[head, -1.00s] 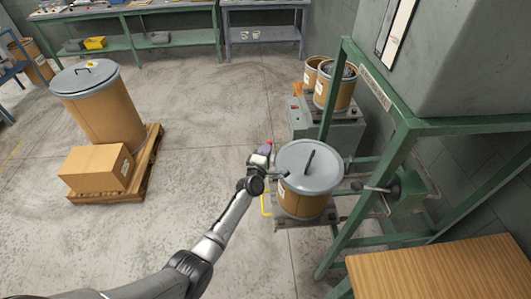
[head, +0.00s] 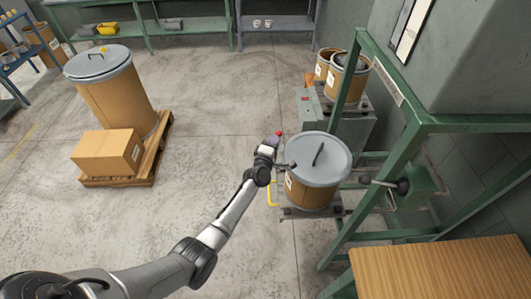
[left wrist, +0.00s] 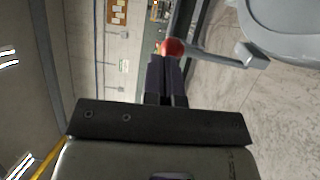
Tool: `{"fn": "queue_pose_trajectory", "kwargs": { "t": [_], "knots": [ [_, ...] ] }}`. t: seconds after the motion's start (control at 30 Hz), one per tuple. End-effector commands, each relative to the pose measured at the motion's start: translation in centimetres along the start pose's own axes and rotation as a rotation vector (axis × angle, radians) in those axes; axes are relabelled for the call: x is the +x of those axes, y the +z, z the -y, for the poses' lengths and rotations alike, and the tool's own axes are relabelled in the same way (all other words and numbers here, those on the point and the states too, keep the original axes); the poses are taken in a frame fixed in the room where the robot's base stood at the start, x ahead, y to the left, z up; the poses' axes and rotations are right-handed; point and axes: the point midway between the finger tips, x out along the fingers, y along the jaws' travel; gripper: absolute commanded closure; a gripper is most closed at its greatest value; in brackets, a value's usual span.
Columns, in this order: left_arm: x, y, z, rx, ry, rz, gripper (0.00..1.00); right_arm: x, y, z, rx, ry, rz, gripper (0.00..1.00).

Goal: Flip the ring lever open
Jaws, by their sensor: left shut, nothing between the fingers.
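The brown drum (head: 308,192) with a grey lid (head: 318,150) stands on a low platform right of my left arm. The lid's rim and ring area also show at the top right of the left wrist view (left wrist: 290,22). From the rim a grey lever (left wrist: 218,57) runs left to a red ball knob (left wrist: 172,47). The knob shows as a small red spot in the head view (head: 279,133). My left gripper (head: 272,145) is at the drum's left side, shut and empty. In the left wrist view its fingertips (left wrist: 166,60) are just below the knob; contact is unclear.
A green frame (head: 345,100) stands right of the drum, with a crank-like fitting (head: 392,186). A grey cabinet (head: 340,128) carries smaller drums behind. A yellow handle (head: 271,194) is below the gripper. A wooden table (head: 440,270) is front right. Floor on the left is clear up to a pallet (head: 160,150).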

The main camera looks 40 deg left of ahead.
Motion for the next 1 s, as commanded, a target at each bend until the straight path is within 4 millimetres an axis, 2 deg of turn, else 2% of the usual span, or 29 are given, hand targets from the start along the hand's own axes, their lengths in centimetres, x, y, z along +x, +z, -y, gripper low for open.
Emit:
{"fn": "queue_pose_trajectory", "kwargs": {
  "t": [0.03, 0.1, 0.4, 0.53, 0.7, 1.0],
  "knots": [
    [-0.7, 0.2, -0.6, 0.000, -0.002, 0.004, 1.00, -1.1, -0.3, 0.0, 0.000, 0.000, 0.000, 0.57],
    [-1.6, 0.3, -0.9, 0.000, -0.003, 0.009, 1.00, -1.9, -0.6, -0.1, 0.000, 0.000, -0.001, 0.57],
    [-7.4, 0.3, -1.7, -0.002, -0.003, 0.008, 1.00, -3.0, -0.9, -0.2, -0.002, 0.001, 0.000, 0.57],
    [-9.2, 0.3, -2.1, -0.002, -0.002, 0.007, 1.00, -3.4, -1.1, -0.2, -0.001, 0.001, -0.001, 0.57],
    [-10.7, 0.2, -2.4, -0.001, -0.001, 0.008, 1.00, -3.5, -1.1, -0.2, -0.001, 0.001, 0.000, 0.57],
    [-11.4, 0.2, -2.5, 0.000, -0.001, 0.008, 1.00, -3.6, -1.1, -0.1, 0.000, 0.000, 0.000, 0.57]
  ]
}}
